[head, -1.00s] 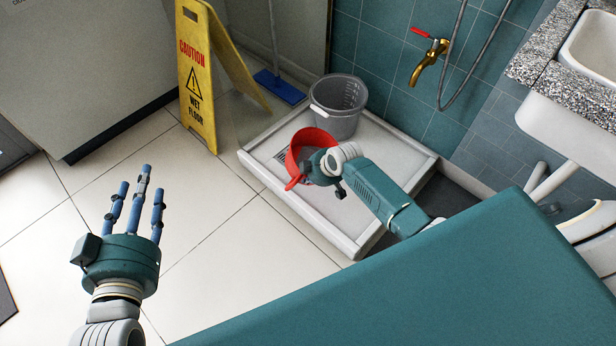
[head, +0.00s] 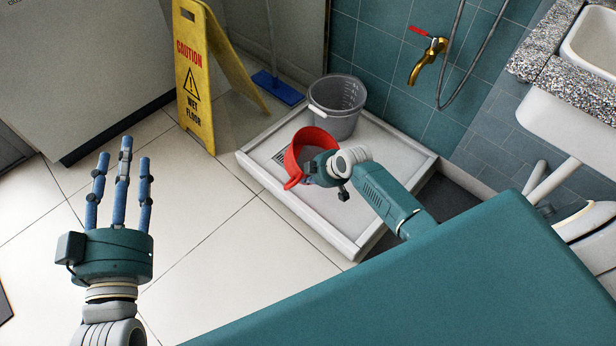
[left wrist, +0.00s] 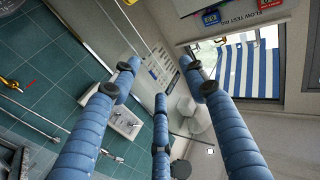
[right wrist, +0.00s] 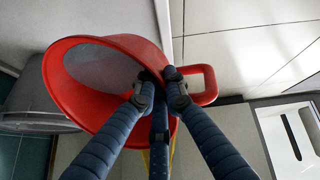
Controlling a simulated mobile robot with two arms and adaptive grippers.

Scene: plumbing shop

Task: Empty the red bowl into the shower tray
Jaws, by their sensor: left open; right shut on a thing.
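The red bowl (head: 297,156), with a loop handle, is over the white shower tray (head: 322,212). My right gripper (head: 314,168) is shut on the bowl's rim, which also shows close up in the right wrist view (right wrist: 62,92). The bowl looks tilted. Its inside shows grey, and I cannot tell whether that is water. The gripper hides part of the bowl. My left gripper (head: 122,165) is open and empty above the tiled floor, left of the tray, its fingers spread and pointing away.
A grey bucket (head: 337,108) stands in the tray's back corner, close behind the bowl. A yellow caution sign (head: 196,85) and a blue mop (head: 277,87) stand left of the tray. A brass tap (head: 428,62) is on the wall.

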